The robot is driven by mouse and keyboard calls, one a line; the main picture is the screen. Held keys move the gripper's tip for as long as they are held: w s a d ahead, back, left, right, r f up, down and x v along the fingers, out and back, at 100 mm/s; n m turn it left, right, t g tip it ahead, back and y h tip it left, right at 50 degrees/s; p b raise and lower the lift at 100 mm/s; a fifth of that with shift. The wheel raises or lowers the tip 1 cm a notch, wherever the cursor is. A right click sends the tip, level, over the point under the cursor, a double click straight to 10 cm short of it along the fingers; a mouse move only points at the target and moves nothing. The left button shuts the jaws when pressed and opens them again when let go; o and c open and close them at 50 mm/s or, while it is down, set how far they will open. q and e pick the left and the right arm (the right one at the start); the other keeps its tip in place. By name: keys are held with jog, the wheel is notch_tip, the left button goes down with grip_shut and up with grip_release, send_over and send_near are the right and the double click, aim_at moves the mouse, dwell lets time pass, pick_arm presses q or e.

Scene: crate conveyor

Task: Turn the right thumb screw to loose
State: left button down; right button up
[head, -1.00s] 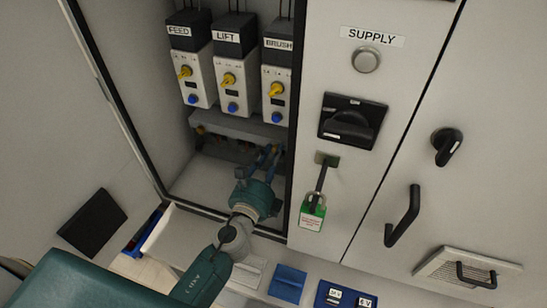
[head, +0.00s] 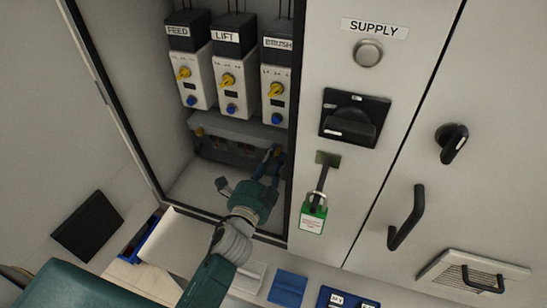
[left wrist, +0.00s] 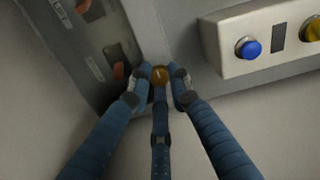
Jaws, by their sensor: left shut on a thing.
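The right thumb screw (left wrist: 160,75) is a small round brass knob with a pale line on its face, at the end of a grey block (left wrist: 60,90). My left gripper (left wrist: 159,86) is shut on it, its blue fingers around the knob. In the head view the left gripper (head: 275,158) reaches into the cabinet at the right end of the block, and its fingers mostly hide the screw. The left thumb screw (head: 199,131) shows at the block's other end. My right gripper is not in view.
FEED (head: 191,78), LIFT (head: 232,85) and BRUSH (head: 276,90) units with yellow and blue knobs sit above the block. The cabinet's right edge is close beside my left gripper. A green padlock (head: 313,212) hangs outside, below a black rotary switch (head: 353,119).

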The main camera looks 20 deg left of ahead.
pick_arm(q)
jog(key=n+p, duration=0.4)
jog(key=n, duration=1.3)
jog(key=shift+f, duration=0.2)
jog(key=shift+n, duration=0.5)
jog(key=shift+f, duration=0.15)
jog(key=c, duration=1.8)
grip_release()
jog(key=shift+s, duration=0.1)
jog(key=shift+o, duration=1.1)
